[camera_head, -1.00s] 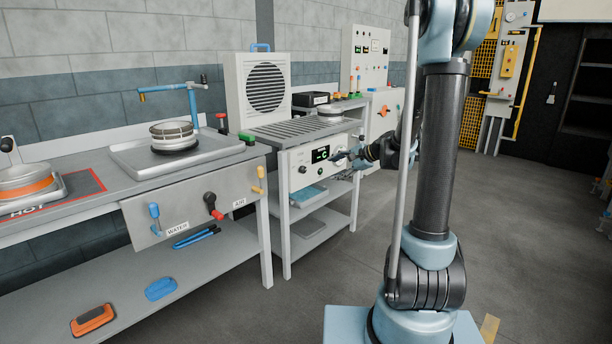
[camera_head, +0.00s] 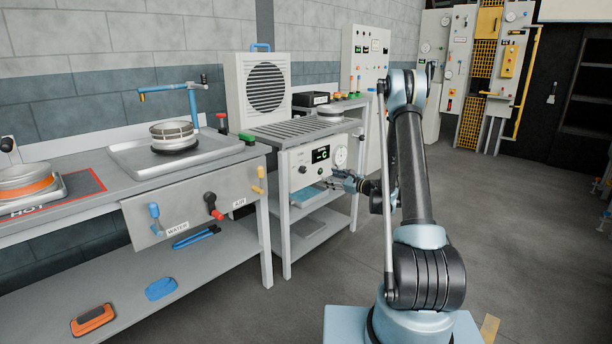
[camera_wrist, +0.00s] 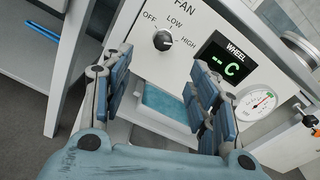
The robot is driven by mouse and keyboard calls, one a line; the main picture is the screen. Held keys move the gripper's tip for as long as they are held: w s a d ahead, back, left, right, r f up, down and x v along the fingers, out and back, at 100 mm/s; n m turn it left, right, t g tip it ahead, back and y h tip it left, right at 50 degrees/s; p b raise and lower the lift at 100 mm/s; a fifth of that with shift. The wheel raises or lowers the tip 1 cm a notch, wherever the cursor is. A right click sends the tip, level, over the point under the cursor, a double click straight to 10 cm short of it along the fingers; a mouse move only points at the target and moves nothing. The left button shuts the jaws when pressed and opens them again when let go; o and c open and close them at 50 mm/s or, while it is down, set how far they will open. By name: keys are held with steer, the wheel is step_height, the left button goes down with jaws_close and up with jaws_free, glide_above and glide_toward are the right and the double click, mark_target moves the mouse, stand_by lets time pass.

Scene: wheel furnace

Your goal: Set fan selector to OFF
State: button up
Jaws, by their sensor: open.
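The fan selector (camera_wrist: 162,40) is a round black knob on a white panel (camera_wrist: 215,30) in the wrist view. Labels OFF, LOW and HIGH run around its upper side. A pale mark shows on the knob, but I cannot tell surely which label it points to. The knob also shows small in the head view (camera_head: 302,169). My gripper (camera_wrist: 163,72) is open and empty, its two blue-grey fingers wide apart. The knob lies beyond the fingertips, above the gap between them, apart from both. In the head view my gripper (camera_head: 345,181) hangs before the panel's lower right.
A green WHEEL display (camera_wrist: 228,66) and a round gauge (camera_wrist: 255,103) sit right of the knob. A blue tray (camera_wrist: 165,108) lies on the shelf below the panel. The bench's pale leg (camera_wrist: 66,70) stands at left. Open floor (camera_head: 480,220) lies at right.

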step_height(320, 180, down, 2)
steer(key=m, duration=0.1)
glide_toward(305, 171)
steer(key=shift+t, duration=0.3)
steer(key=x, duration=0.9)
steer(key=shift+a+f, duration=0.25)
steer(key=c, duration=1)
